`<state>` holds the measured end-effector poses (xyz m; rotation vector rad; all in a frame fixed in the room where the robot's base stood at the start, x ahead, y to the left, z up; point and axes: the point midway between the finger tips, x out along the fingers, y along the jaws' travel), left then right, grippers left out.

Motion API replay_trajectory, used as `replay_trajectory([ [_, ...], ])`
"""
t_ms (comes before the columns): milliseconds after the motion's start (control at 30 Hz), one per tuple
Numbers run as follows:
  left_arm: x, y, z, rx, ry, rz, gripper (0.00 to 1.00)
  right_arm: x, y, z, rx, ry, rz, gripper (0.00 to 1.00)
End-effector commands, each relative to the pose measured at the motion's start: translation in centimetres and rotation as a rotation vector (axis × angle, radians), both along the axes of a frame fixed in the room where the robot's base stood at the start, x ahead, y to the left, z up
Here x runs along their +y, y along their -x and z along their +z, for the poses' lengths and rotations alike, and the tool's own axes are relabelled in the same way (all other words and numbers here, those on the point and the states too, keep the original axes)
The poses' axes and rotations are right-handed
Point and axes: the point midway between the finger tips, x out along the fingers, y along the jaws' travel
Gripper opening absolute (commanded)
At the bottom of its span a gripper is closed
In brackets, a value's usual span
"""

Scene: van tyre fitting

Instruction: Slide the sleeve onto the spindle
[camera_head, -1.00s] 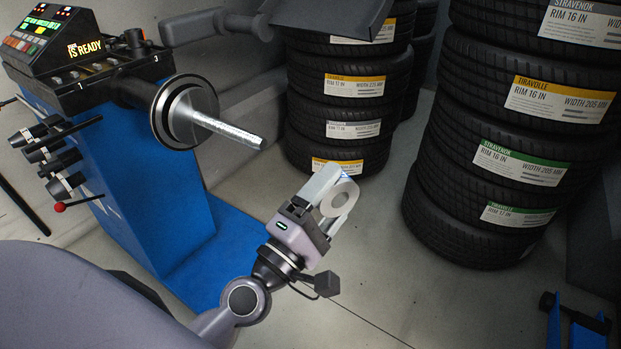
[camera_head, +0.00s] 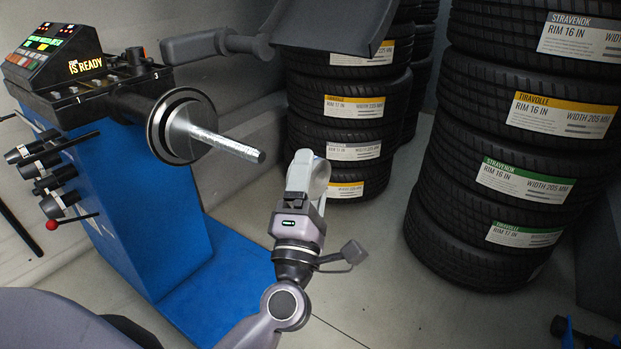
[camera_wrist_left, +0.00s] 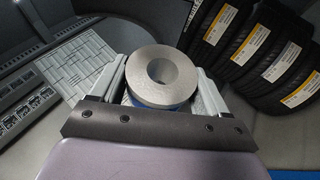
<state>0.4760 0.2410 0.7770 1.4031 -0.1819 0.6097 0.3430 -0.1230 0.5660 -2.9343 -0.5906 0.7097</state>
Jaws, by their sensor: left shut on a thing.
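The spindle (camera_head: 228,145) is a bare threaded metal shaft on the balancing machine, pointing right and slightly down in the head view. My left gripper (camera_head: 308,168) is just right of the spindle's tip and a little below it in the picture, apart from it. It is shut on the sleeve, a grey ring with a round hole, which shows between the fingers in the left wrist view (camera_wrist_left: 162,92). In the head view the gripper hides most of the sleeve, and only a pale edge (camera_head: 321,178) shows. My right gripper is not in view.
The blue balancing machine (camera_head: 150,215) with its lit display stands at left, several stepped cones (camera_head: 45,180) on its side. A grey arm and dark hood (camera_head: 335,25) hang above. Tall tyre stacks (camera_head: 500,150) stand behind and at right. Grey floor is clear in front.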

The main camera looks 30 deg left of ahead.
Motion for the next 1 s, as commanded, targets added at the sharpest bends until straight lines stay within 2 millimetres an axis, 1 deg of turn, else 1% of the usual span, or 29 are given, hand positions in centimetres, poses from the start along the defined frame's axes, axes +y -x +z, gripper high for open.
replay_trajectory([
  [367, 0.1, -0.1, 0.2, 0.001, -0.001, 0.011, 0.43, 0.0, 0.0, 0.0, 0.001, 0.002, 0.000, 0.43],
  [500, 0.2, 0.0, 0.2, 0.004, 0.001, 0.012, 0.43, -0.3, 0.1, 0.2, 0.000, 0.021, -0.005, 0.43],
  [1000, 4.5, -0.4, 0.1, 0.003, 0.000, 0.011, 0.43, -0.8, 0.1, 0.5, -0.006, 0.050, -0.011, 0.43],
])
